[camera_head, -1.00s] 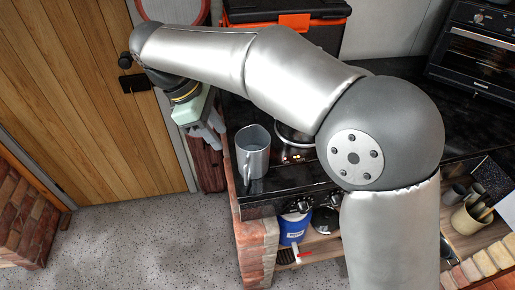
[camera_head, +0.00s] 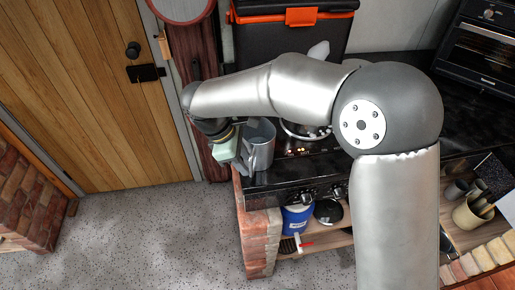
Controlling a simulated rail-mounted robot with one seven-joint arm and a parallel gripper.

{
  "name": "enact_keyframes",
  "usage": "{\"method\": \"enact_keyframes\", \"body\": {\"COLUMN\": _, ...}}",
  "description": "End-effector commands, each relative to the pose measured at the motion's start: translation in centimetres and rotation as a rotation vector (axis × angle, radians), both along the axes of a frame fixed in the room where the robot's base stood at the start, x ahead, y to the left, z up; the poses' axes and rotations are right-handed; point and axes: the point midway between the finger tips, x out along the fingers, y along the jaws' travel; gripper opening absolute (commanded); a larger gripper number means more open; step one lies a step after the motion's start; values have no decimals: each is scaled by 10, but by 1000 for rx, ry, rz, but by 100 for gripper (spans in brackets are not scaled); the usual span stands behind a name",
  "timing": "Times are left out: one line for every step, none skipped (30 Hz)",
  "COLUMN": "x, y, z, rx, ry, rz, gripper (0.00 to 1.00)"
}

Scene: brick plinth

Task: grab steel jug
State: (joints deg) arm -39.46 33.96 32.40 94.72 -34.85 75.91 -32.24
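The steel jug (camera_head: 263,147) stands upright near the left front corner of the black hob, its open rim facing up. My gripper (camera_head: 244,163) is at the jug's left side, with its grey fingers overlapping the jug's left edge and handle area in the picture. The handle is largely hidden behind the fingers. I cannot tell whether the fingers touch the jug, or whether they are open or shut.
A pot (camera_head: 305,131) sits on the hob right of the jug. A black box with orange trim (camera_head: 289,50) stands behind. A blue container (camera_head: 297,218) is on the shelf below. A wooden door (camera_head: 90,100) is at the left; the speckled floor is clear.

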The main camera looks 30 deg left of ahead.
Motion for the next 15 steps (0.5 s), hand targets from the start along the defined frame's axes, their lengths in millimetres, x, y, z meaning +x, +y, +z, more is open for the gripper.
{"method": "enact_keyframes", "body": {"x": 3, "y": -3, "z": -6, "rx": -4, "ry": 4, "rz": -1, "gripper": 35}}
{"method": "enact_keyframes", "body": {"x": 4, "y": -5, "z": -9, "rx": -4, "ry": 4, "rz": -1, "gripper": 35}}
{"method": "enact_keyframes", "body": {"x": 5, "y": -6, "z": -16, "rx": -3, "ry": 2, "rz": 1, "gripper": 35}}
{"method": "enact_keyframes", "body": {"x": 5, "y": -8, "z": -20, "rx": -4, "ry": 3, "rz": 0, "gripper": 35}}
{"method": "enact_keyframes", "body": {"x": 6, "y": -9, "z": -23, "rx": -3, "ry": 2, "rz": 0, "gripper": 35}}
{"method": "enact_keyframes", "body": {"x": 6, "y": -10, "z": -26, "rx": -2, "ry": 1, "rz": -1, "gripper": 35}}
{"method": "enact_keyframes", "body": {"x": 7, "y": -10, "z": -28, "rx": -1, "ry": 0, "rz": 0, "gripper": 35}}
{"method": "enact_keyframes", "body": {"x": 7, "y": -11, "z": -29, "rx": -1, "ry": 0, "rz": 0, "gripper": 35}}
{"method": "enact_keyframes", "body": {"x": 7, "y": -11, "z": -30, "rx": -1, "ry": 0, "rz": 0, "gripper": 35}}
{"method": "enact_keyframes", "body": {"x": 7, "y": -11, "z": -30, "rx": -1, "ry": 0, "rz": 0, "gripper": 35}}
{"method": "enact_keyframes", "body": {"x": 7, "y": -11, "z": -30, "rx": -1, "ry": 0, "rz": 0, "gripper": 35}}
{"method": "enact_keyframes", "body": {"x": 7, "y": -11, "z": -30, "rx": -1, "ry": 0, "rz": 0, "gripper": 35}}
{"method": "enact_keyframes", "body": {"x": 7, "y": -11, "z": -30, "rx": -1, "ry": 0, "rz": 0, "gripper": 35}}
{"method": "enact_keyframes", "body": {"x": 7, "y": -11, "z": -30, "rx": -1, "ry": 0, "rz": 0, "gripper": 35}}
{"method": "enact_keyframes", "body": {"x": 7, "y": -11, "z": -30, "rx": -1, "ry": 0, "rz": 0, "gripper": 32}}
